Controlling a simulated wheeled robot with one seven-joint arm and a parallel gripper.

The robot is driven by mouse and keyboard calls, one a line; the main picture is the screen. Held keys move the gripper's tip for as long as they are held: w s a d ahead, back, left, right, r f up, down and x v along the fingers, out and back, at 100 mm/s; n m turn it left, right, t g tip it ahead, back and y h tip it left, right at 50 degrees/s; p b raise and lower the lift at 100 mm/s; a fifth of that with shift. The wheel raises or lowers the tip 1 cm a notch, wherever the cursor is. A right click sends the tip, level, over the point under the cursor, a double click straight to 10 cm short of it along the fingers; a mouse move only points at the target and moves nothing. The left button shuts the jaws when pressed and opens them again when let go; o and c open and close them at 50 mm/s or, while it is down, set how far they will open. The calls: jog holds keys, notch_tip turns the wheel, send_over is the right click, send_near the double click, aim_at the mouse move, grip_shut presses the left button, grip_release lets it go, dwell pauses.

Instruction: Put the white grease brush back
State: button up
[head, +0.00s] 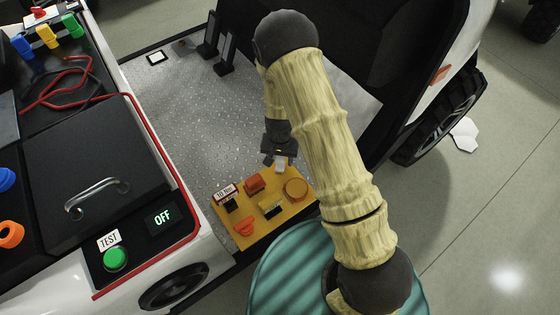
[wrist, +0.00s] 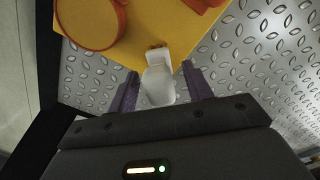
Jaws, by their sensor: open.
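The white grease brush (wrist: 160,82) shows in the wrist view as a pale white body with a small orange-brown end toward the yellow board (wrist: 145,52). It lies between the two purple-grey fingers of my gripper (wrist: 160,85), which are apart. In the head view my gripper (head: 274,162) points down at the far edge of the yellow board (head: 225,218), and a white bit of the brush (head: 282,164) shows at its fingertips. Whether the brush rests on the surface is hidden.
The yellow board bears a round orange-rimmed piece (head: 296,188), an orange block (head: 255,183), a black-and-yellow block (head: 271,208), an orange piece (head: 244,227) and a small sign (head: 225,192). Bare tread plate (head: 185,110) lies behind. A console with a green TEST button (head: 115,258) stands left.

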notch_tip(320, 180, up, 9)
jog(key=shift+f+p, duration=0.1)
jog(key=shift+p, duration=0.9)
jog(key=shift+d+r, duration=0.15)
jog(key=shift+r, duration=0.2)
jog(key=s+d+r+n+t, duration=0.1)
jog(key=s+d+r, duration=0.5)
jog(key=r, duration=0.3)
jog(key=s+d+r+n+t, duration=0.1)
jog(key=s+d+r, duration=0.5)
jog(key=r, duration=0.4)
jog(key=shift+s+d+r+t, duration=0.2)
jog(key=shift+d+t, duration=0.1)
jog(key=shift+d, duration=0.35)
